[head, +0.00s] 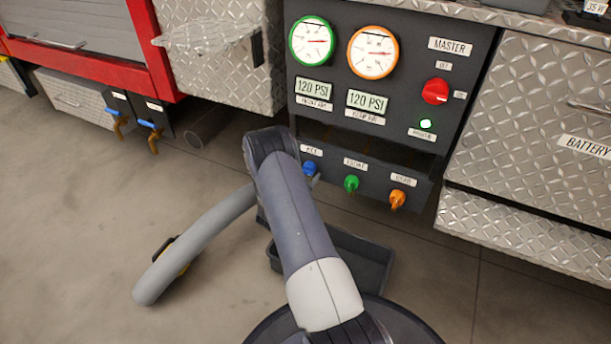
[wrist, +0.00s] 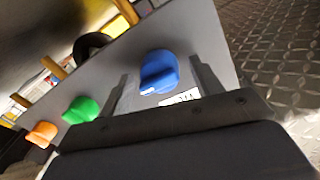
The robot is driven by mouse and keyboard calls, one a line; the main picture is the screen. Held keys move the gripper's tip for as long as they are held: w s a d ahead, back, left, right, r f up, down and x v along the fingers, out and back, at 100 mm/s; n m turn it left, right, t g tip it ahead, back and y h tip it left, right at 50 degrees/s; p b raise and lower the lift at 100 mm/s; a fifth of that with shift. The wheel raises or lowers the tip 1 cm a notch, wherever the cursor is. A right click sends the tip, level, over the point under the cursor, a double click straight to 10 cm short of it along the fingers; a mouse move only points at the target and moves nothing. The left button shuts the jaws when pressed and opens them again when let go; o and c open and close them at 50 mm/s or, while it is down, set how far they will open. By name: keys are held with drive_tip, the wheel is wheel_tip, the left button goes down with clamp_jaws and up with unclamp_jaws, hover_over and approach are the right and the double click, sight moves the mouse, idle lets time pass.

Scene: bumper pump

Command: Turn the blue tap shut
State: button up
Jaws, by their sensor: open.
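The blue tap (head: 309,168) is at the left end of the row of taps under the gauge panel. In the wrist view the blue tap (wrist: 158,73) shows between the two fingers of my gripper (wrist: 163,82). The fingers stand apart, one on each side of the tap; I cannot tell whether either touches it. In the head view my arm hides most of the gripper. A white label sits close by the blue tap in the wrist view.
A green tap (head: 351,183) and an orange tap (head: 397,199) sit to the right in the row. Above are two gauges and a red master switch (head: 435,91). A dark tray (head: 372,262) lies on the floor. Two blue-handled brown taps (head: 151,132) hang at left.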

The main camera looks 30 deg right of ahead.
drive_tip(key=shift+d, duration=0.15)
drive_tip(key=shift+c, duration=0.3)
drive_tip(key=c, duration=0.8)
drive_tip(key=shift+w, duration=0.1)
drive_tip(key=shift+n, duration=0.4)
drive_tip(key=n, duration=0.3)
drive_tip(key=shift+n, duration=0.4)
drive_tip(key=n, duration=0.4)
drive_tip(key=shift+n+t, duration=0.3)
drive_tip(key=shift+n, duration=0.1)
drive_tip(key=n, duration=0.4)
drive_tip(key=shift+n+t, duration=0.3)
drive_tip(key=shift+n, duration=0.1)
drive_tip(key=n, duration=0.4)
drive_tip(key=shift+f, duration=0.15)
drive_tip(key=shift+n, duration=0.4)
